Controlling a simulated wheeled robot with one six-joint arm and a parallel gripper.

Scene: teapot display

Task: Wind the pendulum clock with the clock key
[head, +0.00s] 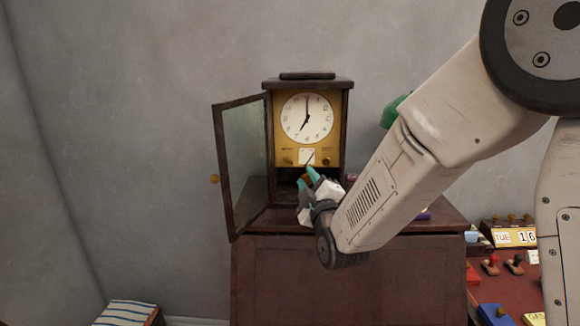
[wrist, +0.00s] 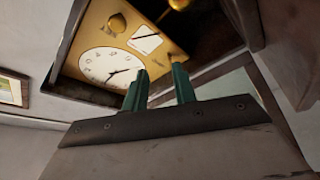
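The pendulum clock (head: 308,147) stands on a dark red cabinet with its glass door (head: 245,155) swung open to the left. Its yellow face plate holds a white dial, a small white card and brass knobs. In the wrist view the clock's dial (wrist: 109,66) and a brass knob (wrist: 117,21) lie beyond my fingers. My gripper (head: 312,176) is at the lower front of the clock, just below the face plate. Its two green fingers (wrist: 160,88) stand apart with nothing visible between them. I cannot make out the clock key. A brass round piece (wrist: 178,3) shows inside the case.
The dark red cabinet (head: 330,285) bears the clock. A green object (head: 392,110) is partly hidden behind my arm. At right, a desk holds a calendar (head: 512,237) and stamps (head: 490,264). Striped items (head: 126,312) lie low at left. The wall left of the door is bare.

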